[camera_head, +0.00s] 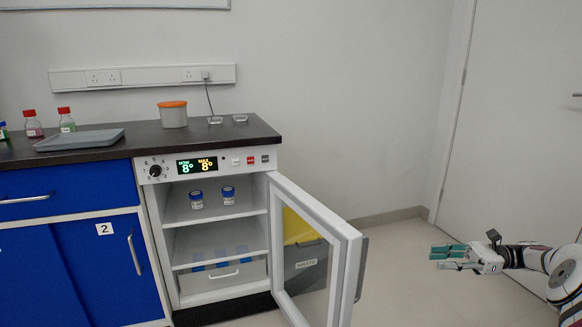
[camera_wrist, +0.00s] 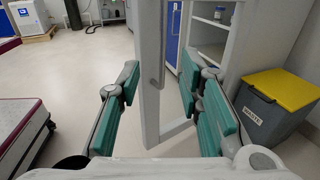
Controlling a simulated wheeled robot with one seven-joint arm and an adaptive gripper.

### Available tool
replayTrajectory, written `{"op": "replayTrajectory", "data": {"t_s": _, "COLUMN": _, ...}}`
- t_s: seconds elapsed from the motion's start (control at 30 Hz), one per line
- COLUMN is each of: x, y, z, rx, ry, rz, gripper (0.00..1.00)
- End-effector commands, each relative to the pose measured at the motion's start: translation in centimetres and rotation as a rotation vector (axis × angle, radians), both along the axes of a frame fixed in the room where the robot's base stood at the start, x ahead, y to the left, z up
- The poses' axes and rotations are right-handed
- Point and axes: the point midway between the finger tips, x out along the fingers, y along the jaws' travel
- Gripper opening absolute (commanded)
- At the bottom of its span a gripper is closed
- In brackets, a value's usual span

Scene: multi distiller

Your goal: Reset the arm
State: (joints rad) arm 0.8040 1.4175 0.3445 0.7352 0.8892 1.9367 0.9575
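My gripper (camera_head: 447,257) is at the right of the head view, stretched out to the left with green finger pads. It is to the right of the open fridge door (camera_head: 346,262) and apart from it. In the wrist view my gripper (camera_wrist: 160,100) is open, with a wide gap and nothing held between the fingers. The door's edge (camera_wrist: 150,75) shows in that gap, beyond the fingers. My arm (camera_head: 535,257) reaches in from the right edge of the head view.
The small fridge (camera_head: 157,225) stands open under the dark counter (camera_head: 240,128), with blue-capped jars (camera_head: 228,195) inside. A yellow-lidded waste bin (camera_wrist: 268,105) stands behind the door. The floor (camera_head: 400,295) between door and gripper is clear. A white room door (camera_head: 520,140) is at right.

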Motion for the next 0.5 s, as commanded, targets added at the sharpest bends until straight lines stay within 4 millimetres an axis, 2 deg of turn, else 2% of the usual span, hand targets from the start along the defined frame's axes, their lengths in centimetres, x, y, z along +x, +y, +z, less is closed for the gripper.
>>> {"op": "replayTrajectory", "data": {"t_s": 0.27, "x": 0.3, "y": 2.6, "z": 2.9, "rx": -0.083, "ry": -0.026, "rz": 0.066, "gripper": 0.33}}
{"op": "replayTrajectory", "data": {"t_s": 0.5, "x": -0.1, "y": 6.4, "z": 6.9, "rx": -0.202, "ry": -0.073, "rz": 0.163, "gripper": 0.33}}
